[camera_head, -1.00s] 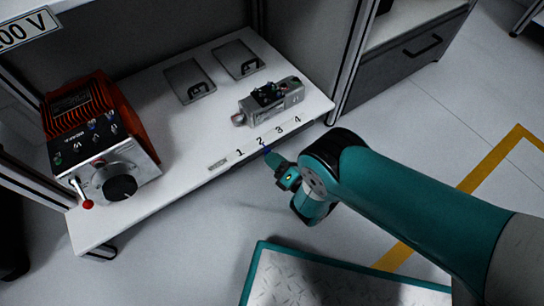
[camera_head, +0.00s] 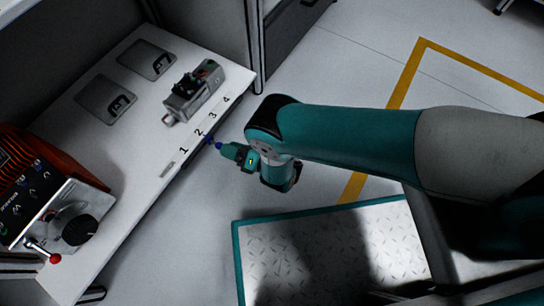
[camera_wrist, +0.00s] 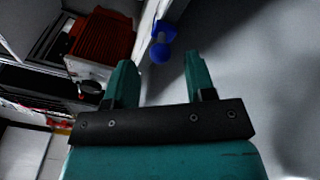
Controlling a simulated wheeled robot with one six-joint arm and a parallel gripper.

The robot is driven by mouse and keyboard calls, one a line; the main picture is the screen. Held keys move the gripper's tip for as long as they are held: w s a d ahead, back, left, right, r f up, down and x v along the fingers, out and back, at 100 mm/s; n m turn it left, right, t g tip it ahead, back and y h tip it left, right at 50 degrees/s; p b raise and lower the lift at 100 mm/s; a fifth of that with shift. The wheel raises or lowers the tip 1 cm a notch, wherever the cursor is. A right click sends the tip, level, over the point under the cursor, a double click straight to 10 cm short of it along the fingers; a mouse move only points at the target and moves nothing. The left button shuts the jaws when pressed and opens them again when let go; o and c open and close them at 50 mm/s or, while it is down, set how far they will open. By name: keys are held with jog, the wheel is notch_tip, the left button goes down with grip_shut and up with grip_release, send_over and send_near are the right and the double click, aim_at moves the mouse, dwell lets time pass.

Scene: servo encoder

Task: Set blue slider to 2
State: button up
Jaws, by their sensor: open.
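The blue slider (camera_head: 209,140) sits on the front edge of the white table, beside the printed scale, and looks nearest the 2 (camera_head: 198,133). In the wrist view it shows as a blue bracket and round knob (camera_wrist: 160,53) on the edge. My gripper (camera_head: 223,149) is just off the table edge, pointing at the slider. In the wrist view my gripper (camera_wrist: 161,68) is open, with one green finger on each side of the line to the knob. The knob appears at or just beyond the fingertips; contact cannot be told.
A grey device (camera_head: 194,94) stands on the table behind the scale. An orange and black power unit (camera_head: 55,205) with a dial and red-tipped lever stands at the left. Two hatch plates (camera_head: 107,98) lie at the back.

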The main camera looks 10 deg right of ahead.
jog(key=p+v, duration=0.7)
jog(key=v, duration=0.6)
jog(key=shift+d, duration=0.1)
